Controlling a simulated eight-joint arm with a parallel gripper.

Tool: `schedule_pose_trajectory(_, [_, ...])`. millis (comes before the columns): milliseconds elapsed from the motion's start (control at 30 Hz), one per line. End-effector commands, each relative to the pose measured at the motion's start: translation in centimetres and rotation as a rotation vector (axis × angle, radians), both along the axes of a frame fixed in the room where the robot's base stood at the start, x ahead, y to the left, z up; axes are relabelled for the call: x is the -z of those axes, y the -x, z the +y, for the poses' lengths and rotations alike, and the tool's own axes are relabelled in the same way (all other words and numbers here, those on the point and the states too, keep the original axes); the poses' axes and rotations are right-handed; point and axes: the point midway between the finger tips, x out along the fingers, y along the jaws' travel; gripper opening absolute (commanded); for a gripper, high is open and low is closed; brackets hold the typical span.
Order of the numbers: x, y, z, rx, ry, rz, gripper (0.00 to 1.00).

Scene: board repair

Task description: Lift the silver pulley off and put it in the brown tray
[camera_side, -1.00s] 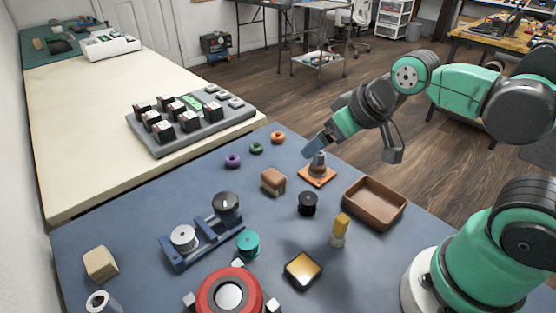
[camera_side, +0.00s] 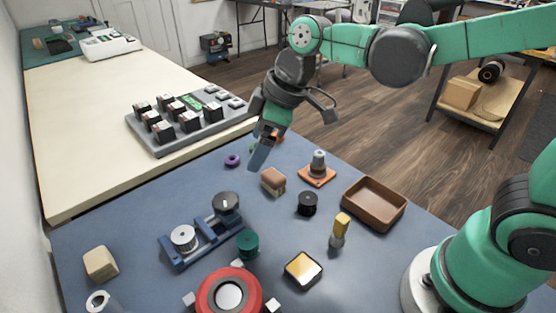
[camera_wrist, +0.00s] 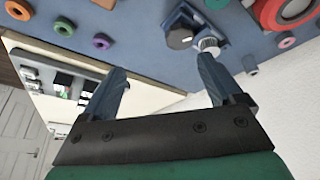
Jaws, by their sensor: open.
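The silver pulley (camera_side: 184,238) sits on one end of a blue bracket (camera_side: 207,247) on the blue table. It also shows in the wrist view (camera_wrist: 209,44), beyond my fingers and nearer the right one. A dark round part (camera_side: 226,202) is at the bracket's other end. The brown tray (camera_side: 375,206) is empty and lies at the table's right side. My gripper (camera_side: 262,155) is in the air behind the bracket, up and right of the pulley in the side view. In the wrist view my gripper (camera_wrist: 163,68) has its fingers wide apart with nothing between them.
A green spool (camera_side: 247,243) and a red round device (camera_side: 229,292) are close to the bracket's front. Small rings lie behind.

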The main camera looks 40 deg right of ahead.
Motion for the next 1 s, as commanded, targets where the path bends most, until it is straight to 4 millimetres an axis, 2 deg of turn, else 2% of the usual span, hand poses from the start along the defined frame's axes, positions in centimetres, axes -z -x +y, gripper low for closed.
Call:
schedule_pose_trajectory(33, [0.5,-0.9,1.6,-0.113,0.007,0.018,0.86])
schedule_pose_trajectory(200, [3.0,-2.7,6.7,-0.517,0.015,0.058,0.86])
schedule_pose_trajectory(400, [5.8,-3.2,10.8,-0.845,-0.006,0.07,0.86])
schedule_pose_trajectory(600, [7.3,-3.1,12.2,-0.95,-0.016,0.068,0.86])
schedule_pose_trajectory(900, [11.0,-2.9,13.6,-0.949,-0.015,0.067,0.86])
schedule_pose_trajectory(1000, [11.7,-2.8,13.9,-0.947,-0.014,0.067,0.86])
